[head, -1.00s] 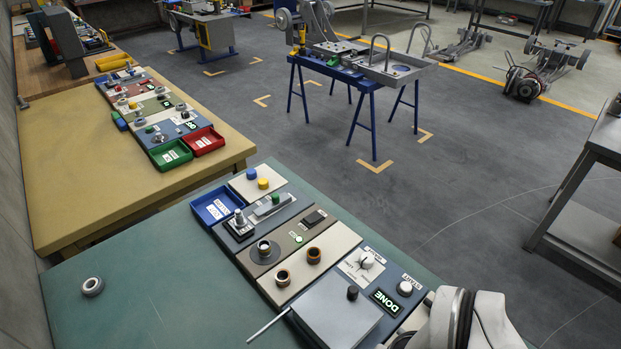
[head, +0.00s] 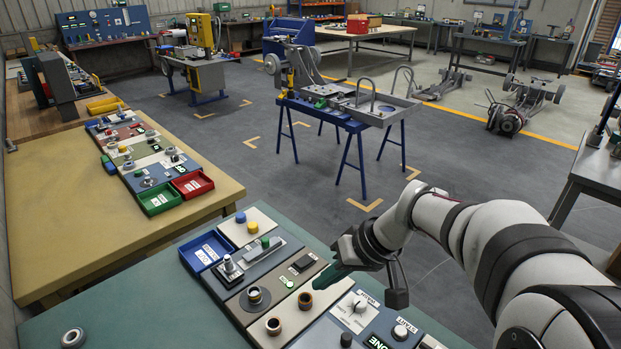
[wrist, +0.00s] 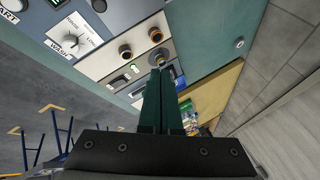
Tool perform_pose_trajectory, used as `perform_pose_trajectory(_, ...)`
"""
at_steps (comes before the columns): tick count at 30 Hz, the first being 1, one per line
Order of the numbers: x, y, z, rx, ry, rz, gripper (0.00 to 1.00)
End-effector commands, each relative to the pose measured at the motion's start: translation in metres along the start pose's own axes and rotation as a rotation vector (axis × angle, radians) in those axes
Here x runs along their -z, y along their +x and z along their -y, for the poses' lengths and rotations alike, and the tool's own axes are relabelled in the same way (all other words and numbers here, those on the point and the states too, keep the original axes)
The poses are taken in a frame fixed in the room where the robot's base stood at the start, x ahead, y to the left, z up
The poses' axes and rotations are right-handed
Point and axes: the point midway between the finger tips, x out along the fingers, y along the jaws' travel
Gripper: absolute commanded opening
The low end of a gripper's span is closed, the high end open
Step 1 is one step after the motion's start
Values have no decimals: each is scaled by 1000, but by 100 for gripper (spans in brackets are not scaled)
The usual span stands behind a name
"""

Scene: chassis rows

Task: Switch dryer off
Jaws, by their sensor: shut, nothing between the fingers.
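A black rocker switch (head: 303,263) with a lit green lamp (head: 289,283) beside it sits on a brown-grey panel strip. I cannot read a dryer label there or tell the rocker's position. My gripper (head: 322,283) has dark green fingers, shut and empty. It points down over the panels, right of the lamp and rocker in the head view. In the wrist view my gripper (wrist: 160,72) shows its fingers together, and the rocker (wrist: 117,83) lies to their left. Whether the fingertips touch anything is unclear.
A white dial (head: 358,305) and a round button (head: 400,332) are to the right. A blue tray (head: 207,252) lies at the far left; bare green tabletop (head: 150,320) is left.

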Motion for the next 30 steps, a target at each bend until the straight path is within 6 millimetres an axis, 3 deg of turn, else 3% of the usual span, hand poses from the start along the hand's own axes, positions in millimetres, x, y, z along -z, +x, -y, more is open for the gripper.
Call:
perform_pose_trajectory(1, 30, 17, -19, 19, -84, -43, 0)
perform_pose_trajectory(3, 68, 39, -44, 30, -220, -121, 0)
perform_pose_trajectory(6, 106, 65, -77, 18, -369, -209, 0)
perform_pose_trajectory(9, 126, 82, -100, -4, -462, -264, 0)
perform_pose_trajectory(13, 135, 91, -111, -19, -512, -290, 0)
perform_pose_trajectory(23, 136, 93, -111, -19, -516, -290, 0)
perform_pose_trajectory(30, 146, 133, -108, -16, -515, -288, 0)
